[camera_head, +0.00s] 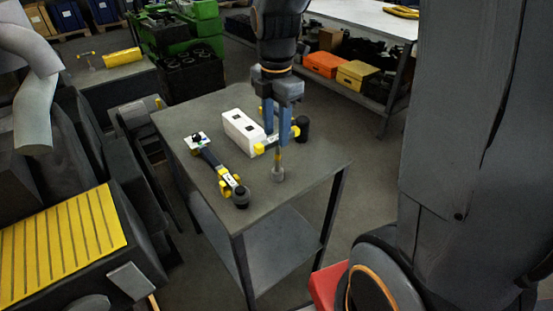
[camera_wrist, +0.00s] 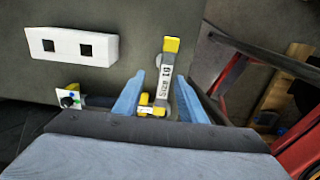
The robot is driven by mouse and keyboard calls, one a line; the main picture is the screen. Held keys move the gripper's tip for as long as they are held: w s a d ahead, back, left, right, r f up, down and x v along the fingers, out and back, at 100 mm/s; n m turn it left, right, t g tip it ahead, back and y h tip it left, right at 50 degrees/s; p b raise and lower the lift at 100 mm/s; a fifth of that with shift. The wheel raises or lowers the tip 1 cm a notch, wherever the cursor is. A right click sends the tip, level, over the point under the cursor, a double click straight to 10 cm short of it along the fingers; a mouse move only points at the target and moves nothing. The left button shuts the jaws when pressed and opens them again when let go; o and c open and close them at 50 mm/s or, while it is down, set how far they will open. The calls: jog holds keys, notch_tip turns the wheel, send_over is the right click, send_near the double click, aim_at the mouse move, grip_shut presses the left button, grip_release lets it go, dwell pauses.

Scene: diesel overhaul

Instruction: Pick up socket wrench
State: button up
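The T-handled tool, which looks like the socket wrench (camera_head: 278,158), stands roughly upright on the table. Its crossbar has yellow ends, and its shaft runs down to a grey round foot. In the wrist view the crossbar (camera_wrist: 163,82) carries a white "Size 10" label. My gripper (camera_head: 281,127) points down over the tool. In the wrist view the blue fingers of my gripper (camera_wrist: 160,92) stand on either side of the crossbar, with a narrow gap on each side. The fingers look open. Part of the crossbar's near end is hidden low between the fingers.
A white block with two square holes (camera_head: 243,132) lies beside the tool; it also shows in the wrist view (camera_wrist: 72,46). A dark-handled tool with yellow parts (camera_head: 217,168) lies at left. A black cylinder (camera_head: 303,129) stands at right. The table's front corner (camera_head: 238,228) is bare.

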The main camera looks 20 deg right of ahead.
jog(key=p, duration=0.2)
send_over(278, 170)
jog(key=shift+w+f, duration=0.2)
jog(key=shift+f, duration=1.5)
jog(key=shift+w+f, duration=0.15)
jog(key=shift+f, duration=1.5)
jog(key=shift+c, duration=0.5)
grip_shut()
